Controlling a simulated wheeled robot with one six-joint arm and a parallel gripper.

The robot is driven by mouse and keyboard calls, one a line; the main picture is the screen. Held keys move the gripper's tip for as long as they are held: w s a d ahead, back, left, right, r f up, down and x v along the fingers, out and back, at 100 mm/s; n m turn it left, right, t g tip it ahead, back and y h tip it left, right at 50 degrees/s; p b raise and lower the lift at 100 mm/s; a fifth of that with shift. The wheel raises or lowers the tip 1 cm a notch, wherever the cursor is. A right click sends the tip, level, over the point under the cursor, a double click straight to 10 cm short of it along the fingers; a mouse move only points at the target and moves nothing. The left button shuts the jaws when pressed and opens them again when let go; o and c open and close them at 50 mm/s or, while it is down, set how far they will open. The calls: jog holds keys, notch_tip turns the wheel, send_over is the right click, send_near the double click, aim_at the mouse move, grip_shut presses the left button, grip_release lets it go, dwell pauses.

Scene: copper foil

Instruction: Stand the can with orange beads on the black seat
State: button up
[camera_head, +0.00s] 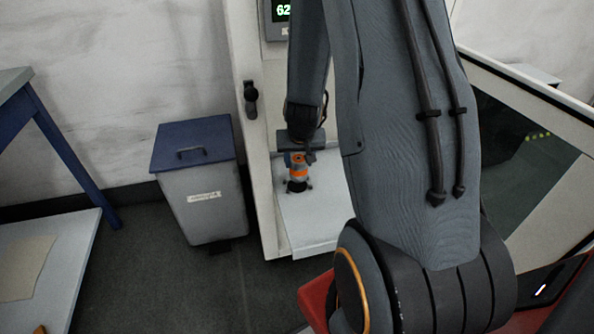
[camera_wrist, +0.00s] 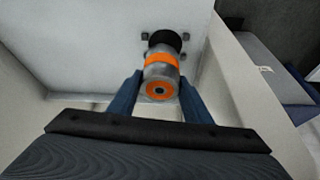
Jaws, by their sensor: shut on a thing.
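The can with orange beads (camera_wrist: 161,74) is a grey metallic cylinder with an orange band and an orange end with a dark centre. My gripper (camera_wrist: 160,88) is shut on it, one blue finger on each side. In the head view the can (camera_head: 298,173) hangs upright below my gripper (camera_head: 299,152). The black seat (camera_wrist: 166,39) is a dark round piece at the can's far end, on a pale plate; it also shows in the head view (camera_head: 297,187). Can and seat line up closely. I cannot tell whether they touch.
Small dark blocks (camera_wrist: 186,36) surround the seat on the pale plate (camera_head: 318,222). The plate belongs to a tall white machine (camera_head: 247,130) with a green display (camera_head: 282,10). A grey bin with a blue lid (camera_head: 194,143) stands to the left. My arm hides much of the right.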

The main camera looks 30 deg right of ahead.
aim_at(298, 169)
notch_tip(298, 169, down, 3)
jog(key=shift+r+b, duration=0.1)
jog(key=shift+b, duration=0.35)
jog(key=shift+a+f, duration=0.2)
jog(key=shift+f, duration=0.1)
jog(key=shift+f, duration=0.15)
jog(key=o, duration=1.2)
